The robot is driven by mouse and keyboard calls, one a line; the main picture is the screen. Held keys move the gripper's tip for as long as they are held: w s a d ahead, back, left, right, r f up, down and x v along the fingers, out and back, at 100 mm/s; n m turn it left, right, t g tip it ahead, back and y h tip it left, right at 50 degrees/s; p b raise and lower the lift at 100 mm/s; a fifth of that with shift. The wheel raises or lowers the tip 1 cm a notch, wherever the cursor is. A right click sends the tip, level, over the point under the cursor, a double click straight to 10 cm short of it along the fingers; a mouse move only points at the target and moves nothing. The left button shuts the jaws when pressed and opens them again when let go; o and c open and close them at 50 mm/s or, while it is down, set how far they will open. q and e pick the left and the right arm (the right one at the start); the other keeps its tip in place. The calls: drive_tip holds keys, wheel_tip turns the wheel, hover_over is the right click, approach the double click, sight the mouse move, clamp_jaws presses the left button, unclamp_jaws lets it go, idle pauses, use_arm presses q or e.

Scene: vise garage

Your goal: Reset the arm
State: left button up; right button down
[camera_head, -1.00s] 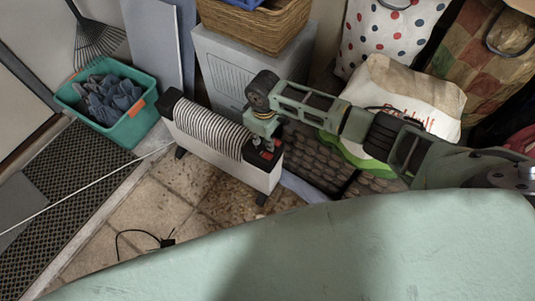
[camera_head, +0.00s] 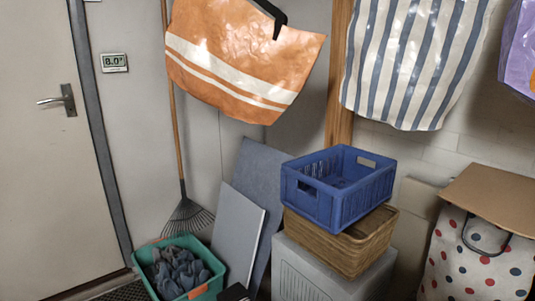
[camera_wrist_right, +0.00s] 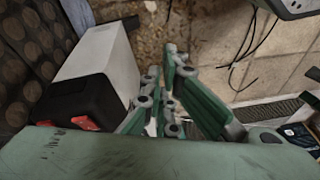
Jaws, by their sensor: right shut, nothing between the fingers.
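My right gripper (camera_wrist_right: 168,75) shows in the right wrist view, with its green and grey fingers closed and nothing between them. It is beside a white heater (camera_wrist_right: 105,58) with a black end piece (camera_wrist_right: 72,102) and red switches (camera_wrist_right: 85,123). The picture does not settle whether the gripper touches the heater. A green part of my own arm fills the bottom of that view. Neither arm shows in the head view, and my left gripper is in no view.
In the right wrist view, a black cable (camera_wrist_right: 251,45) lies on the floor right of the gripper. The head view shows a teal bin (camera_head: 206,290), a blue crate (camera_head: 335,205) on a wicker basket (camera_head: 345,253), a door (camera_head: 45,150) and hanging bags.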

drive_tip(key=s+d+f+m+h, duration=0.2)
drive_tip(key=s+d+f+m, duration=0.1)
drive_tip(key=s+d, duration=0.8)
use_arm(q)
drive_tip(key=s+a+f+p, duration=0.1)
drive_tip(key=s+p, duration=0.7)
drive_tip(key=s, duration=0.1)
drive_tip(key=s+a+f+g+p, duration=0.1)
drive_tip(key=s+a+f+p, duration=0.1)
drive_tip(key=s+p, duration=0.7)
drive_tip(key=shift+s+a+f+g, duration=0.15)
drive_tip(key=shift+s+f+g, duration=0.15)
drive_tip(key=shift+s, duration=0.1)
use_arm(e)
drive_tip(key=s+d+f, duration=0.1)
drive_tip(key=s+f, duration=0.1)
drive_tip(key=s, duration=0.7)
drive_tip(key=s+d+f+g, duration=0.1)
drive_tip(key=s+f, duration=0.1)
drive_tip(key=s, duration=0.8)
drive_tip(key=shift+n, duration=0.3)
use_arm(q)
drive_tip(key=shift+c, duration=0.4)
use_arm(e)
drive_tip(key=shift+s+d, duration=0.1)
